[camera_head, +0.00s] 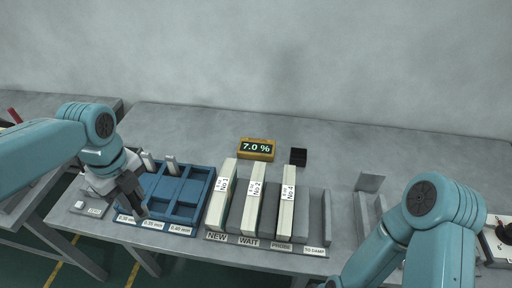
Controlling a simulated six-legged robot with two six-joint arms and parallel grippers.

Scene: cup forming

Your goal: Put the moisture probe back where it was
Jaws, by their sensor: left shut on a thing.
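My left gripper (137,203) points down over the left compartment of the blue tray (213,186), near its front label. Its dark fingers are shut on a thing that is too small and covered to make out. I cannot tell whether it is the moisture probe. A yellow meter (256,155) showing 7.0 % stands at the back of the table. A small black block (298,156) sits to its right; I cannot tell if it is the probe or its holder. My right arm comes in at the lower right, with its gripper out of the picture.
Pale strips numbered 1 (221,197), 2 (255,203) and 4 (287,207) stand in the grey rack (263,244) labelled NEW, WAIT and PROBE, plus a fourth lane. The table's back right is clear.

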